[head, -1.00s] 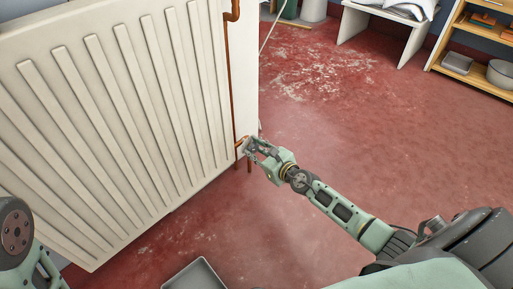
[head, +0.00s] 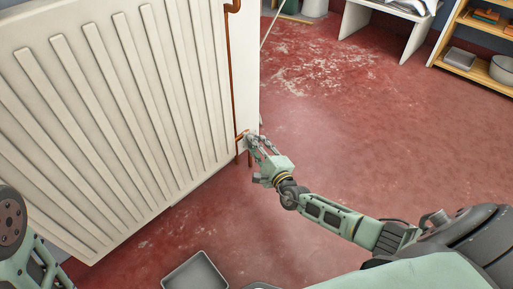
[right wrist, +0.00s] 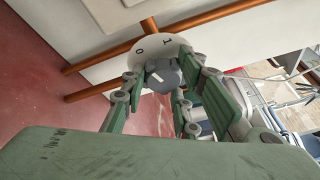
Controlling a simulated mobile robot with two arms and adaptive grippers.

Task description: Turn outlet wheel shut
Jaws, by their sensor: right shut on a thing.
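The outlet wheel (right wrist: 162,74) is a small grey knob in the right wrist view, in front of a white round dial (right wrist: 143,46) marked 0 and 1. A white line shows on the knob. My right gripper (head: 257,143) is at the lower right corner of the white radiator (head: 130,110), beside the copper pipes (head: 237,143). In the right wrist view its fingers (right wrist: 161,82) are on either side of the knob, shut on it. In the head view the gripper hides most of the wheel. My left gripper is out of view; only part of my left arm shows.
A grey tray (head: 197,272) lies on the red floor below the radiator. A white bench (head: 385,28) and a wooden shelf (head: 475,75) with a bowl (head: 502,69) stand at the back right. The floor between is clear.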

